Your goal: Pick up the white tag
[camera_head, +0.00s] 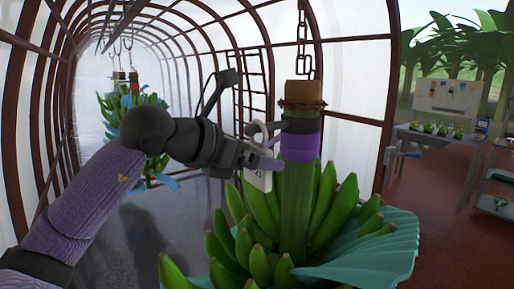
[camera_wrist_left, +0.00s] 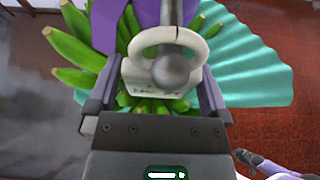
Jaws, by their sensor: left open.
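The white tag (camera_head: 258,178) hangs by its pale loop at the left side of a hanging green banana stem (camera_head: 296,205), just below a purple band (camera_head: 300,146). In the left wrist view the tag (camera_wrist_left: 140,72) and its ring-shaped top sit between my finger pads, partly behind a dark round knob (camera_wrist_left: 171,68). My left gripper (camera_head: 262,160) is at the tag, with its fingers open on either side of it. I cannot tell whether a finger touches the tag. My right gripper does not show clearly.
Green bananas (camera_head: 262,225) and a teal leaf-like sheet (camera_head: 375,250) surround the lower stem. A chain (camera_head: 302,40) holds the stem from above. More bunches (camera_head: 135,110) hang further back. A table (camera_head: 440,137) with bananas stands at the right. The floor at left is clear.

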